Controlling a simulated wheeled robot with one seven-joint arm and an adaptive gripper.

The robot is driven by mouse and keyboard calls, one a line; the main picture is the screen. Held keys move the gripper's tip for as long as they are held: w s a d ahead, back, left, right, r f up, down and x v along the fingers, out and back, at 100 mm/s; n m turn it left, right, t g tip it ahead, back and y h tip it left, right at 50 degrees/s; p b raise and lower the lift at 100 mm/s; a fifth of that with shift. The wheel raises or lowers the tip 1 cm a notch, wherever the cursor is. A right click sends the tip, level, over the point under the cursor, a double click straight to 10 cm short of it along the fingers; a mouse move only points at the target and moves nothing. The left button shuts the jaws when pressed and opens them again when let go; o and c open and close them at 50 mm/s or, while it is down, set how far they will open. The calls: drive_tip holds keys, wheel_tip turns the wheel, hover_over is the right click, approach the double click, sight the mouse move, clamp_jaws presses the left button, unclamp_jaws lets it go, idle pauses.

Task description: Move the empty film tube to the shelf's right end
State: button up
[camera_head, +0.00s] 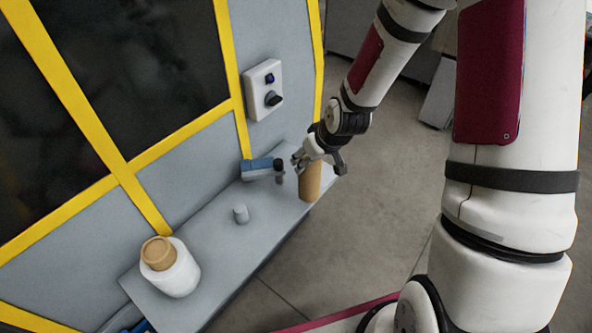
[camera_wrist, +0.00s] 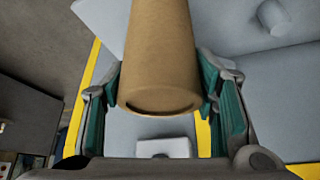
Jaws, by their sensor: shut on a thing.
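A brown cardboard tube (camera_head: 310,184), the empty film tube, is upright in my gripper (camera_head: 318,158) at the right end of the grey shelf (camera_head: 215,262). My gripper is shut on it near its top, and the fingers hide part of it. I cannot tell whether its base touches the shelf. In the wrist view the tube (camera_wrist: 160,50) fills the middle, between the teal pads of my gripper (camera_wrist: 160,105).
A white roll with a brown core (camera_head: 178,276) stands at the shelf's left end. A blue and grey device (camera_head: 258,169) sits by the wall near the tube. A white control box (camera_head: 264,90) is on the yellow-framed wall.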

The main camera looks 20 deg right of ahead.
drive_tip(key=shift+s+r+n+y, duration=0.25)
drive_tip(key=shift+s+n+y, duration=0.25)
drive_tip(key=shift+s, duration=0.55)
drive_tip(key=shift+s+a+r+n, duration=0.15)
drive_tip(key=shift+s+n, duration=0.1)
drive_tip(key=shift+n, duration=0.15)
drive_tip(key=w+f, duration=0.2)
drive_tip(key=w, duration=0.6)
drive_tip(key=w+a+f, duration=0.1)
drive_tip(key=w+f, duration=0.2)
drive_tip(key=w, duration=0.4)
drive_tip(key=shift+w+p, duration=0.35)
drive_tip(key=shift+p, duration=0.05)
drive_tip(key=shift+f, duration=0.1)
drive_tip(key=o, duration=1.3)
